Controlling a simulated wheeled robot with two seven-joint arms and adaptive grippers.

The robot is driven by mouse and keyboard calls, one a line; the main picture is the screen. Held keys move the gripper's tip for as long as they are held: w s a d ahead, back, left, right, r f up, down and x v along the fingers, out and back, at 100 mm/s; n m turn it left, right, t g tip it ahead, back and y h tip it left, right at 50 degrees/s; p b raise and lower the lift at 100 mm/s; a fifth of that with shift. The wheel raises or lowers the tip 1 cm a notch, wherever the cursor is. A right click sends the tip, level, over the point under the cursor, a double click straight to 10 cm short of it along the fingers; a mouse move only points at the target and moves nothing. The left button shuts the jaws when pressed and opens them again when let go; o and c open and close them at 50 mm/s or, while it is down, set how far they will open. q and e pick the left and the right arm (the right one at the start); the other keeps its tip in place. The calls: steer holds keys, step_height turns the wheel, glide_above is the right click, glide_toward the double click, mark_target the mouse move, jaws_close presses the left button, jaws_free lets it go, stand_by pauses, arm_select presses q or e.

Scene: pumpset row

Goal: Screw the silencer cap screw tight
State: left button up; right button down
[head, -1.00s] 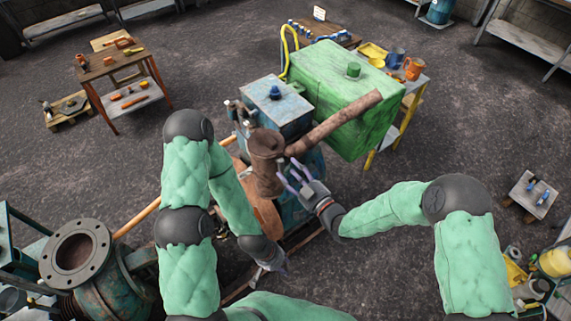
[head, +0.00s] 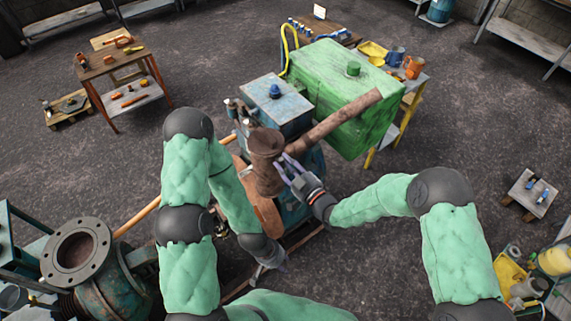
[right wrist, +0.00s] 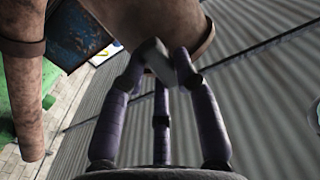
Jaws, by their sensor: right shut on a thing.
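The rusty brown silencer (head: 266,145) stands upright on the pump set, with a long rusty pipe (head: 335,121) running off to the right. My right gripper (head: 283,164) is at the silencer's right side, just below the pipe. In the right wrist view its purple fingers (right wrist: 160,68) are closed around a small grey block-like piece, which seems to be the cap screw (right wrist: 153,58), against the rusty silencer (right wrist: 150,18). The screw's thread is hidden. My left gripper (head: 274,262) hangs low, apart from the silencer; its fingers are too small and dark to read.
A green tank (head: 335,85) and a blue box (head: 275,105) stand close behind the silencer. A flanged pump body (head: 75,252) is at the lower left. A tool table (head: 110,65) stands at the back left. The floor to the right is mostly clear.

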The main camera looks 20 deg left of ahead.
steer(key=shift+f+m+b, duration=0.15)
steer(key=shift+m+b, duration=0.9)
steer(key=shift+m, duration=1.25)
steer(key=shift+f+m+b, duration=0.15)
steer(key=shift+m+b, duration=0.9)
steer(key=shift+m, duration=1.25)
steer(key=shift+f+m+b, duration=0.15)
steer(key=shift+m+b, duration=0.9)
steer(key=shift+m, duration=1.25)
steer(key=c, duration=0.9)
jaws_free()
steer(key=shift+c, duration=0.2)
steer(key=shift+d, duration=0.1)
